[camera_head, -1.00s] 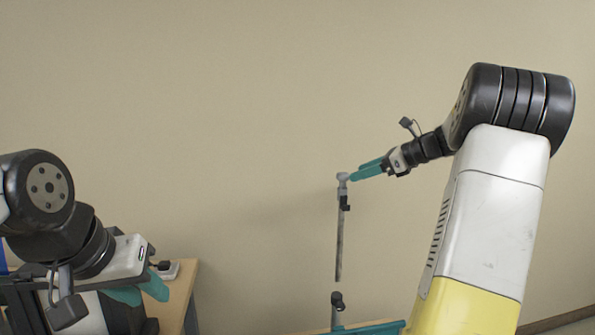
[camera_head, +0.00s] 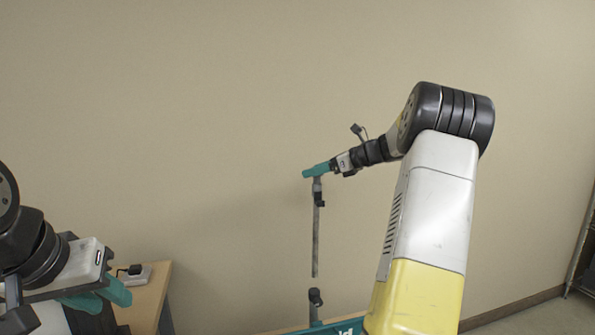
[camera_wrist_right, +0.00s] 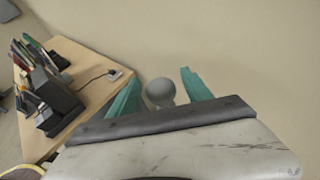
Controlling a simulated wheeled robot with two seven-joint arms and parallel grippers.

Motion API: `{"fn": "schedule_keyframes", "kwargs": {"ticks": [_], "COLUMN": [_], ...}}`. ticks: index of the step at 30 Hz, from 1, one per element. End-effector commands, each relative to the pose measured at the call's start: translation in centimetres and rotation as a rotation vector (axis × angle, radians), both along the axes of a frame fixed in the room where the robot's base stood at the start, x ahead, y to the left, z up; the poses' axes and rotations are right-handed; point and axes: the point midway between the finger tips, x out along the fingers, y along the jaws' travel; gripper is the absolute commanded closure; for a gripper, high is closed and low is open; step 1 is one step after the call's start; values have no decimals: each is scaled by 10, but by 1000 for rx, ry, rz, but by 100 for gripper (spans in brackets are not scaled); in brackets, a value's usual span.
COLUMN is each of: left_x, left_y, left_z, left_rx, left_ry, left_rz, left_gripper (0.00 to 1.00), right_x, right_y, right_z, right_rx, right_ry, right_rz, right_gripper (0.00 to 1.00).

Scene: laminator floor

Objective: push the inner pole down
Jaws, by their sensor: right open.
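The inner pole (camera_head: 316,235) is a thin grey upright rod with a dark clamp near its top. Below it stands a lower piece with a dark knob (camera_head: 315,297); no link between the two shows. My right gripper (camera_head: 315,170) is at the pole's top in the head view, its teal fingers hiding the tip. In the right wrist view the pole's rounded grey top (camera_wrist_right: 160,92) sits between the two spread fingers of the right gripper (camera_wrist_right: 160,93). Whether they touch it I cannot tell. My left gripper (camera_head: 98,296) is at lower left, fingers apart and empty, away from the pole.
A wooden table (camera_head: 147,300) stands at lower left; the right wrist view shows dark holders with items (camera_wrist_right: 48,98) and a cable on it. A teal edge with lettering (camera_head: 345,327) lies at the pole's foot. A shelf stands at far right. Wall is behind.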

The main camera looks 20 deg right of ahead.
Motion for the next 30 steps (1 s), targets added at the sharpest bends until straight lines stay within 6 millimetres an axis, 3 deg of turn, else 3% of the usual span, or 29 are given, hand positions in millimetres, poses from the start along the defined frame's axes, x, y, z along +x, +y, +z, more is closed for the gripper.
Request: {"fn": "schedule_keyframes", "kwargs": {"ticks": [3,9,12,23,26,30], "left_x": [0,0,0,0,0,0], "left_y": [0,0,0,0,0,0], "left_z": [0,0,0,0,0,0], "left_rx": [0,0,0,0,0,0], "left_ry": [0,0,0,0,0,0], "left_rz": [0,0,0,0,0,0], "left_gripper": [67,67,67,67,67,67], "right_x": [0,0,0,0,-1,-1], "right_y": [0,0,0,0,0,0], "right_z": [0,0,0,-6,-19,-49], "right_rx": [0,0,0,1,2,4], "right_ry": [0,0,0,2,4,8], "right_rz": [0,0,0,0,0,0], "right_gripper": [46,85,100,100,100,100]}}
